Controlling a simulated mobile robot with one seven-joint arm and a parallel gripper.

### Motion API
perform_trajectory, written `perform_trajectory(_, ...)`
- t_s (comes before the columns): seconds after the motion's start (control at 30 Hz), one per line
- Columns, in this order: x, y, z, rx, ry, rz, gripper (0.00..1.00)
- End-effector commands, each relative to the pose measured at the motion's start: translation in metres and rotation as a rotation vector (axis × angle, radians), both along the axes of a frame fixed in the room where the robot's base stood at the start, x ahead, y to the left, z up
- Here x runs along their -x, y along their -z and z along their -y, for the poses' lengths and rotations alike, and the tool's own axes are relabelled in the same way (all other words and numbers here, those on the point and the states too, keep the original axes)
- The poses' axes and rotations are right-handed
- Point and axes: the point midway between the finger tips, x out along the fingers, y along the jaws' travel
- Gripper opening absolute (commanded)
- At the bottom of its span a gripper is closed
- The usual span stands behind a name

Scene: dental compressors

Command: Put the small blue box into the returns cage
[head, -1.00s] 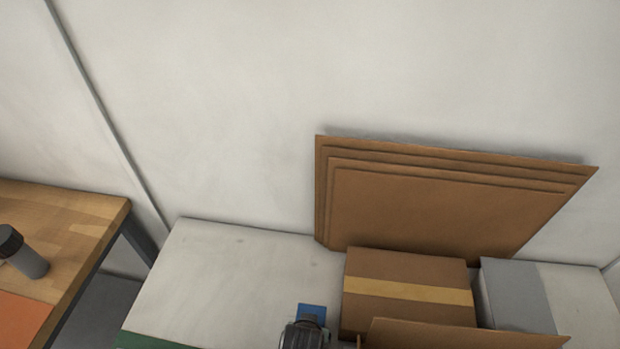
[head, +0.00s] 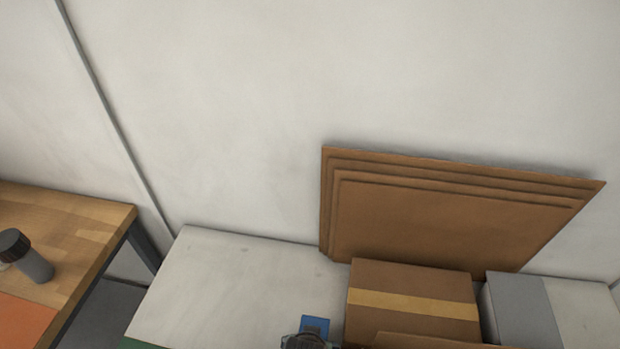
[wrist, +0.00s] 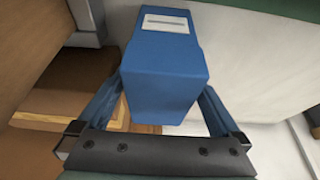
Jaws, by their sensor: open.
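The small blue box (head: 316,324) stands on the pale worktop at the bottom of the head view, just left of the taped carton. In the wrist view the blue box (wrist: 162,65) fills the space between my fingers, with a white label on its far part. My gripper (wrist: 160,92) is open, with one finger on each side of the box; I cannot tell whether either finger touches it. In the head view only the top of my gripper (head: 308,342) shows at the bottom edge, partly covering the box. The returns cage is not in view.
A brown carton with yellow tape (head: 412,303) stands close to the right of the box. Flat cardboard sheets (head: 450,215) lean on the wall behind. The worktop (head: 235,285) is clear to the left.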

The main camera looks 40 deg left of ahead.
Motion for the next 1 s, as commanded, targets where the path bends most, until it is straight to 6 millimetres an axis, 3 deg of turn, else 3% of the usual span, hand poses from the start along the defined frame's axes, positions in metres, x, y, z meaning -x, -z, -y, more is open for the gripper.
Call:
perform_trajectory(0.3, 0.019, -0.054, 0.012, -0.001, -0.001, 0.002, 1.0)
perform_trajectory(0.5, 0.027, -0.078, 0.017, 0.0, -0.001, 0.001, 1.0)
perform_trajectory(0.9, 0.031, -0.088, 0.019, 0.001, -0.001, -0.001, 1.0)
perform_trajectory(1.0, 0.022, -0.095, 0.018, -0.011, 0.008, 0.025, 1.0)
